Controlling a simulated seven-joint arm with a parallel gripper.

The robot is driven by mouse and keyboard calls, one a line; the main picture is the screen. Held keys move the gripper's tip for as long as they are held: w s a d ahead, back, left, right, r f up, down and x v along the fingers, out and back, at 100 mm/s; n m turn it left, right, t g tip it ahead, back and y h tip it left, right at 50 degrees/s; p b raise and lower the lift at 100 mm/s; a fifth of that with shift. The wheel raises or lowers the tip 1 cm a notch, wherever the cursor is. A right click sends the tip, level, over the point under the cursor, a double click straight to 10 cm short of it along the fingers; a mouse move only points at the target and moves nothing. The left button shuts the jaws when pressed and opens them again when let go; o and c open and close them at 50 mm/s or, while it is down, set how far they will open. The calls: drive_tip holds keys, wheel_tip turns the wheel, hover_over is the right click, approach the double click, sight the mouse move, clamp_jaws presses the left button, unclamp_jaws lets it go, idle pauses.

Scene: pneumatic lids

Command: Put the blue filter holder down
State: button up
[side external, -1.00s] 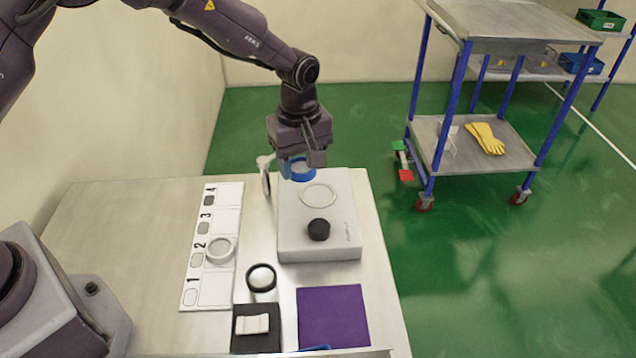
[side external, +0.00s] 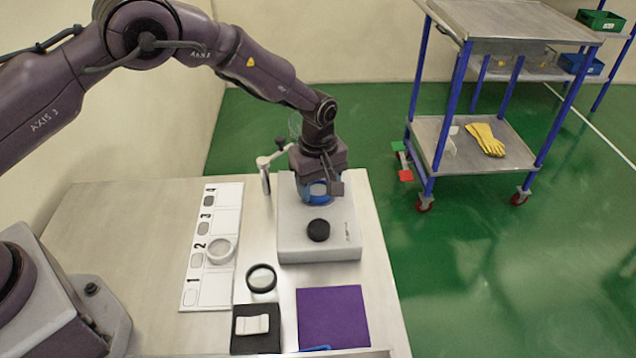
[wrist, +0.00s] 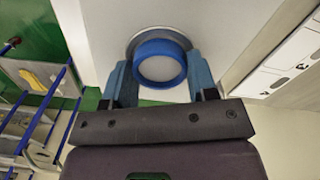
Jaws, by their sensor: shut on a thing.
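The blue filter holder (side external: 317,191) is a blue ring with a pale disc in it. My gripper (side external: 320,188) is shut on it, pointing down over the back half of the grey box (side external: 345,242). In the wrist view the blue holder (wrist: 160,78) sits between the two fingers of my gripper (wrist: 161,75). It overlaps the round seat (wrist: 140,36) on the box top, whose rim shows around its far side. Whether the holder touches the seat I cannot tell. In the side view my gripper hides most of the seat.
A black knob (side external: 318,230) stands on the box's front half. A small clamp stand (side external: 265,176) is close behind-left. Left are a numbered board (side external: 198,296) with a pale ring (side external: 221,251), and a black ring (side external: 261,279). A purple mat (side external: 333,317) lies in front.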

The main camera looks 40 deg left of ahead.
drive_tip(key=o, duration=0.9)
drive_tip(key=shift+f, duration=0.1)
wheel_tip(320, 180, up, 11)
wheel_tip(320, 180, up, 10)
drive_tip(key=m+t, duration=0.1)
drive_tip(key=m, duration=0.1)
hover_over(318, 191)
drive_tip(key=s+a, duration=0.3)
drive_tip(key=s+a+r+m+t, duration=0.1)
drive_tip(key=s+a+r+m, duration=0.3)
drive_tip(key=s+r, duration=0.45)
drive_tip(key=s+a+m+t, duration=0.1)
drive_tip(key=s+m, duration=0.2)
drive_tip(key=s, duration=0.6)
drive_tip(key=s+a+r+m+t, duration=0.1)
drive_tip(key=s+m, duration=0.3)
drive_tip(key=s, duration=0.6)
drive_tip(key=shift+a+r+t, duration=0.2)
drive_tip(key=shift+a+t, duration=0.6)
